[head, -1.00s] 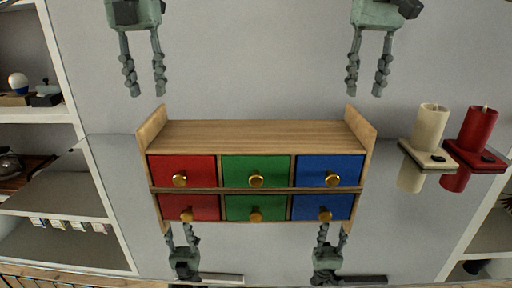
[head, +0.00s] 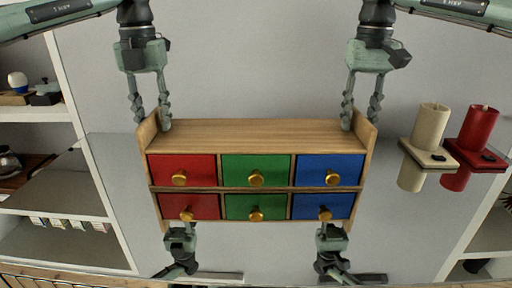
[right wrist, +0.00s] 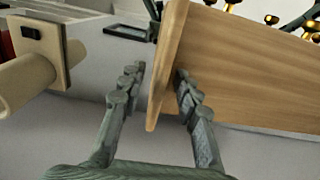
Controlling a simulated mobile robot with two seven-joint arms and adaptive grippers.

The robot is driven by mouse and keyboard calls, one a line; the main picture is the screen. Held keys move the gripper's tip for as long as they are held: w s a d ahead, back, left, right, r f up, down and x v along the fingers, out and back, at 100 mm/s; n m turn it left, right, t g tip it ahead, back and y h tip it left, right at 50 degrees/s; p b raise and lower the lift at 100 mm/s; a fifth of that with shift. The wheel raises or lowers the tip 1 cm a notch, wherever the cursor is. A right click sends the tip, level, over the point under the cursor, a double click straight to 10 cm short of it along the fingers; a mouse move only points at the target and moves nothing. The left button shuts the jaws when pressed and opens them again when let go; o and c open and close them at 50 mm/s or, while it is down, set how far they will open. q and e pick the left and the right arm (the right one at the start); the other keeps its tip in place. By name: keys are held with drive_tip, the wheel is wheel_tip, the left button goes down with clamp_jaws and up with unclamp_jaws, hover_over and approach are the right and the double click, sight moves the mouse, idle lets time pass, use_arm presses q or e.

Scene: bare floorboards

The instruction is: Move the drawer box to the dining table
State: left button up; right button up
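My right gripper (head: 361,123) is open around the right end panel.
A cream candle (head: 433,120) and a red candle (head: 477,128) stand in holders to the right of the box. A white shelf unit (head: 70,95) with small items is at the left. The grey surface (head: 110,165) beside the box is clear.

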use_arm(q)
clamp_jaws()
use_arm(e)
clamp_jaws()
use_arm(q)
drive_tip(key=shift+r, duration=0.1)
use_arm(e)
drive_tip(key=shift+r, duration=0.1)
